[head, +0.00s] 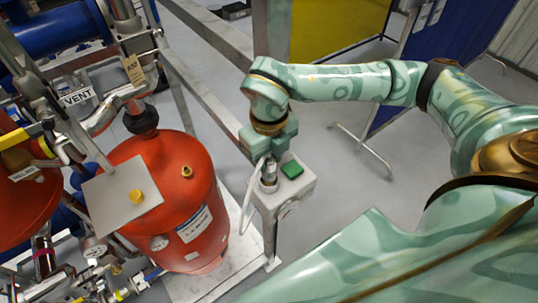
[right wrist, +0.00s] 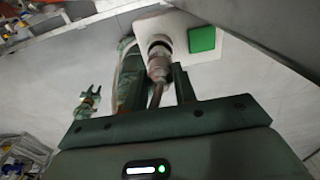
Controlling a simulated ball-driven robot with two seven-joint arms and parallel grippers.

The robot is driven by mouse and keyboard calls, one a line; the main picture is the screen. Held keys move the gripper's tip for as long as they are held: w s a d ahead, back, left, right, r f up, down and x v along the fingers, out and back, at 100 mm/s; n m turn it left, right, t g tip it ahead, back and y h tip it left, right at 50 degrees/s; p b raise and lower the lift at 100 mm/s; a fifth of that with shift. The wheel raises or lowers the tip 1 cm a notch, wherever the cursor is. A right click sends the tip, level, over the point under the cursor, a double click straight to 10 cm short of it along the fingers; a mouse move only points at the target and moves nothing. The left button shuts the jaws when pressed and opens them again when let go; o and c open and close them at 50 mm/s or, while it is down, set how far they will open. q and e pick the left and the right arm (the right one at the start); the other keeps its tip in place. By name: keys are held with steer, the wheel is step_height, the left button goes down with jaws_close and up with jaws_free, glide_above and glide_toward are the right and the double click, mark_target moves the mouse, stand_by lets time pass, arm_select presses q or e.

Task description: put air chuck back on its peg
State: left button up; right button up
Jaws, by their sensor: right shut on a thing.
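My right gripper (head: 270,160) points down at a pale box on a post and is shut on a metal fitting, which looks like the air chuck (head: 269,174). In the right wrist view the air chuck (right wrist: 158,66) sits between the two dark green fingers (right wrist: 156,82), with its round end close to the white face of the box. I cannot tell whether it touches the box. A pale hose (head: 242,205) loops down beside the post. I cannot make out the peg; the gripper and chuck cover part of the box.
The pale box (head: 303,187) carries a green block (head: 292,169), right of the chuck. A red tank (head: 185,190) with a square plate (head: 122,197) stands to the left. A grey frame rail (head: 205,95) runs behind. Grey floor (head: 335,180) is open to the right.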

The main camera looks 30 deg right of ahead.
mark_target(269, 169)
steer(key=shift+f, duration=0.1)
stand_by(0.3)
steer(key=shift+f+b, duration=0.7)
steer(key=shift+f, duration=0.1)
steer(key=shift+f+b, duration=0.65)
steer(key=shift+f, duration=0.05)
steer(key=shift+f, duration=0.15)
stand_by(0.4)
steer(key=shift+f+b, duration=0.45)
steer(key=shift+b, duration=0.05)
steer(key=o, duration=1.2)
